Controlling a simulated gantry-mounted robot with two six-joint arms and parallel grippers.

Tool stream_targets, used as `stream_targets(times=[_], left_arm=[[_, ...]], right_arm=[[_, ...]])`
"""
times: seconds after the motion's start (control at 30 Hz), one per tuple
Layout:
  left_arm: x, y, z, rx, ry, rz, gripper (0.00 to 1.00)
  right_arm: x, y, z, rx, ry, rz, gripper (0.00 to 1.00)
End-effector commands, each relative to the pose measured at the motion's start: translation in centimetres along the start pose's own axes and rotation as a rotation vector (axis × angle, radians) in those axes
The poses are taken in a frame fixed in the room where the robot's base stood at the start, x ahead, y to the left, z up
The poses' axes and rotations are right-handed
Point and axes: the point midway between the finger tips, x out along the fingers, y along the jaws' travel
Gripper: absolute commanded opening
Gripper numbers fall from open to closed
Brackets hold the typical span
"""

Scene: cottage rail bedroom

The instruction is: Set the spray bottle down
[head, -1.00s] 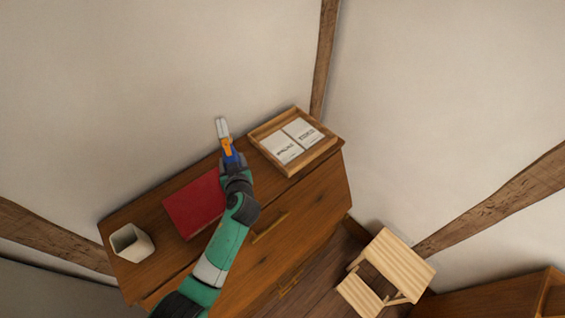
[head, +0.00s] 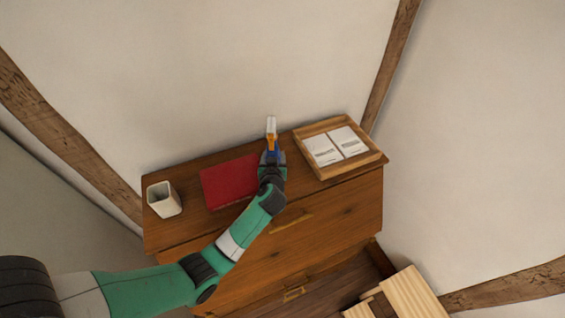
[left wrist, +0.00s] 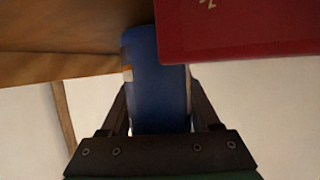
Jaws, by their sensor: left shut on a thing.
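My left gripper (head: 272,160) is shut on the spray bottle (head: 271,128), which has a blue body and an orange and white top. It holds the bottle over the back of the dresser top (head: 188,168), between the red book and the wooden tray. In the left wrist view the blue bottle body (left wrist: 158,85) stands between the two dark fingers. I cannot tell whether the bottle's base touches the dresser. My right gripper is not in view.
The red book (head: 228,181) lies close left of the gripper. The wooden tray (head: 312,129) with white cards (head: 323,150) is close right. A white cup (head: 163,199) stands at the dresser's left end. The wall rises behind. A light wooden chair (head: 412,296) is below right.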

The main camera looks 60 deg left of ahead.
Motion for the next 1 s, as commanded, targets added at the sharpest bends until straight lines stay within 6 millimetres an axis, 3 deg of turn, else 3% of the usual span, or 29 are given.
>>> stream_targets(times=[0.4,0.43,0.57,0.6,1.0], left_arm=[[0.23,0.11,0.42,-0.001,0.005,0.002,0.0],[0.24,0.07,0.57,0.0,0.001,0.001,0.65],[0.2,0.07,0.47,0.0,0.001,0.001,0.88],[0.2,0.07,0.47,0.0,0.001,0.001,0.93],[-0.28,0.08,-0.15,0.001,0.001,0.001,0.93]], right_arm=[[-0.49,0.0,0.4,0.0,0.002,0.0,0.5],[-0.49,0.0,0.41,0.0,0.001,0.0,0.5],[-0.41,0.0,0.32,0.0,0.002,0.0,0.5],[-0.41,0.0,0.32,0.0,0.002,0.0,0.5],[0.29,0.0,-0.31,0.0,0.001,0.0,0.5]])
